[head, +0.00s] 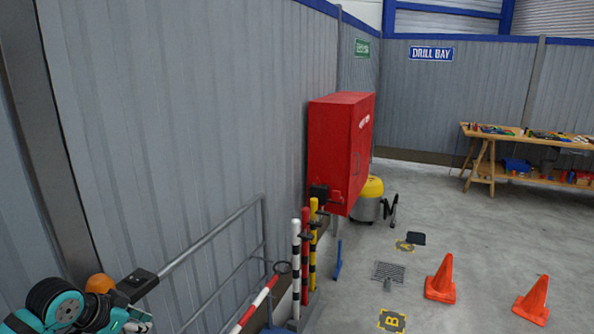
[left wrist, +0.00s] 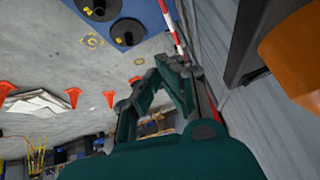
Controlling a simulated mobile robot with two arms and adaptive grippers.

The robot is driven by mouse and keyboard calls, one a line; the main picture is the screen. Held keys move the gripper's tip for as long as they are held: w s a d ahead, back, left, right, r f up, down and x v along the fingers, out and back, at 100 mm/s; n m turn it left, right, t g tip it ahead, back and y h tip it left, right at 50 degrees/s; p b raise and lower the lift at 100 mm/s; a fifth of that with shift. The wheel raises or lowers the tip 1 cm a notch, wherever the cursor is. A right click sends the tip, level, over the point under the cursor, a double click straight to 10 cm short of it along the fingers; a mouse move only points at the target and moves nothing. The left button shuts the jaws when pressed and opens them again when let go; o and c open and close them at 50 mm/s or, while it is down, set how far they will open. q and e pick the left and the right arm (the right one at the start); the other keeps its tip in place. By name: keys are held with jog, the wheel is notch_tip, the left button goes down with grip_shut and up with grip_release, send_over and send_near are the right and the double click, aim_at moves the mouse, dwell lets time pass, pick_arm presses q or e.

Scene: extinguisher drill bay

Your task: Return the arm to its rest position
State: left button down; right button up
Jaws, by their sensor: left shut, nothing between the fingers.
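My left arm comes in at the bottom left of the head view, with teal and dark parts. My left gripper (head: 132,318) is partly cut off by the lower edge there. In the left wrist view the teal fingers of my left gripper (left wrist: 168,72) come together at their tips, shut with nothing between them. An orange rounded thing (head: 98,284) is close beside the arm in the head view. It also shows large at the right of the left wrist view (left wrist: 293,52). My right gripper is in neither view.
A grey wall (head: 180,120) and a grey handrail (head: 210,236) run close by my left arm. A red cabinet (head: 335,150) stands along the wall, with striped posts (head: 296,265) before it. Orange cones (head: 440,280) and a workbench (head: 530,175) are right.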

pick_arm(q)
jog(key=s+d+f+g, duration=0.2)
jog(key=s+d+f, duration=1.1)
jog(key=s, duration=0.1)
jog(key=s+d+f+n+g+y, duration=0.15)
jog(key=s+n, duration=0.35)
jog(key=s, duration=1.1)
notch_tip(320, 180, down, 27)
jog(key=s+b, duration=0.2)
jog(key=s+a+f+m+g+y, duration=0.1)
jog(key=s+a+f+g, duration=0.1)
jog(key=s+f, duration=1.4)
jog(key=shift+a+f+b, duration=0.4)
jog(key=shift+a+f, duration=0.25)
jog(key=shift+f, duration=0.2)
jog(key=shift+s, duration=0.1)
